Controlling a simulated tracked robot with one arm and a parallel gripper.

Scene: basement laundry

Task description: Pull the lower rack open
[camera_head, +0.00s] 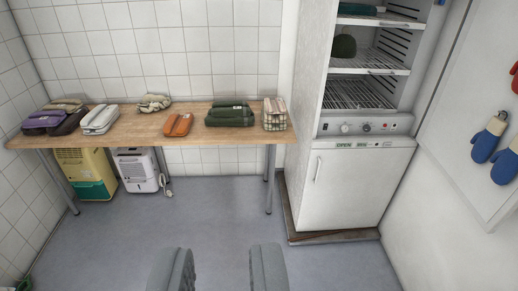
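A tall white cabinet (359,188) stands right of centre against the back wall. Its upper part is open-fronted and holds wire racks at different heights. The lowest rack in view (357,93) sits just above the control panel and looks bare. A rack above it (376,61) holds a dark green rounded item. My gripper (222,270) shows at the bottom centre, its two grey fingers apart with only floor between them. It is well in front of the cabinet and to its left, touching nothing.
A wooden table (150,137) with several folded textiles stands along the back wall at left. Under it are a yellow-green unit (87,172) and a white unit (137,170). Mitts (489,138) hang on the right. The grey floor (200,225) ahead is clear.

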